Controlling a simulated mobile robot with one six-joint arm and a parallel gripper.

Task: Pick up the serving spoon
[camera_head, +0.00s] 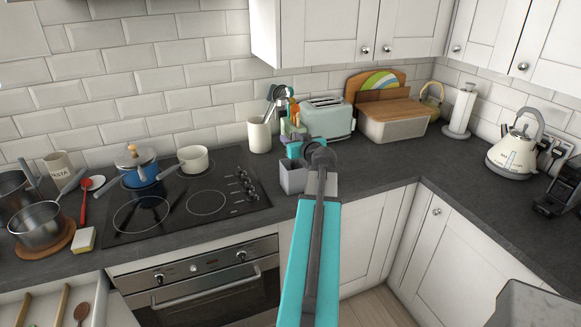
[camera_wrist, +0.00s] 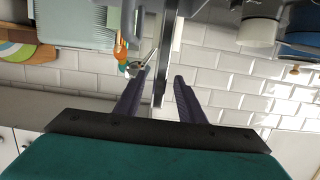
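Several utensils (camera_head: 277,97) stand in a white crock (camera_head: 259,135) at the back of the worktop, right of the hob. I cannot tell for sure which of them is the serving spoon. My gripper (camera_wrist: 158,82) is open in the wrist view, its two dark fingers apart. A thin grey utensil handle (camera_wrist: 163,50) shows in the gap between them, with space visible on both sides. In the head view my teal arm reaches up to the crock area, and the fingertips are hard to make out there.
A toaster (camera_head: 327,119) and a bread bin (camera_head: 392,121) are right of the crock. A white saucepan (camera_head: 194,159) and blue pot (camera_head: 140,172) sit on the hob. A red spoon (camera_head: 83,205) lies left.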

